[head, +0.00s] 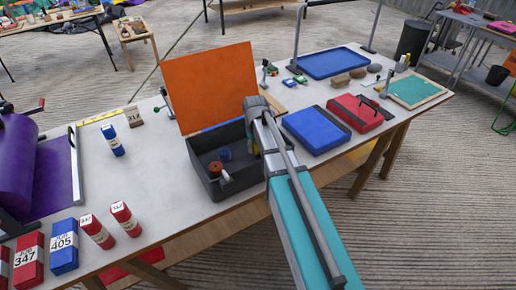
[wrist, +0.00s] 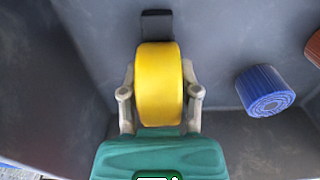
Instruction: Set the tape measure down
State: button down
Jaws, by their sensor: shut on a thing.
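The yellow tape measure (wrist: 158,85) is between the two grey fingers of my gripper (wrist: 160,92) in the wrist view. My gripper is shut on its sides. A small black piece (wrist: 156,24) shows just beyond its far end; I cannot tell whether it belongs to the tape measure. Grey walls and floor of an open box (wrist: 225,35) lie around and below. In the head view, the dark box (head: 238,187) has its orange lid (head: 205,85) raised. A bit of the yellow tape measure (head: 256,149) shows at its right side, mostly hidden by my arm. Its contact with the floor is unclear.
A blue ribbed cap (wrist: 266,90) and a reddish-brown round thing (wrist: 314,48) lie in the box, right of the gripper. A blue case (head: 316,130) and red case (head: 355,113) are on the table to the right. Bare tabletop (head: 155,185) lies left of the box.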

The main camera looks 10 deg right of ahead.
jog(key=shift+f, duration=0.15)
jog(key=shift+c, duration=1.6)
grip_release()
jog(key=shift+r, duration=0.2)
notch_tip(320, 180, up, 12)
jog(key=p, duration=1.2)
jog(key=shift+s, duration=0.15)
jog(key=s+d+m, duration=0.1)
jog(key=s+m, duration=0.2)
jog(key=s, duration=1.4)
jog(key=shift+d+m, duration=0.15)
jog(key=shift+m, duration=0.15)
